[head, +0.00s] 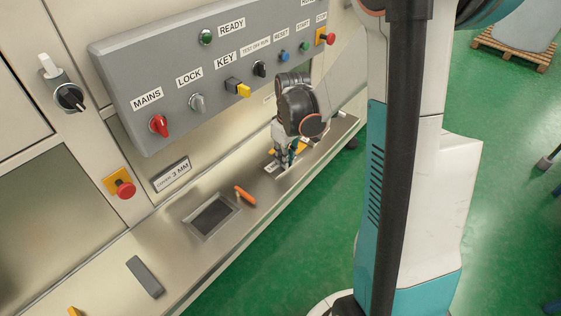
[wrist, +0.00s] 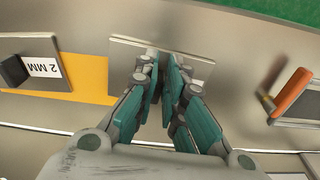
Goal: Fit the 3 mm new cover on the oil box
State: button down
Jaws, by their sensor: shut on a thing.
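My gripper (head: 285,160) is low over the metal bench, its fingers pointing down. In the wrist view its fingertips (wrist: 162,62) are close together on the upright grip of a flat pale metal cover (wrist: 124,45). The cover's label is hidden, so I cannot read its thickness. Its plate appears at or just above the bench.
The grey control panel (head: 130,75) overhangs the back of the bench, near my arm. A dark grey bar (head: 145,277) lies at the bench's near end. Bare bench lies between it and the opening.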

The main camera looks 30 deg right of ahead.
jog(key=shift+r+p, duration=1.85)
jog(key=shift+r, duration=0.85)
jog(key=shift+a, duration=0.1)
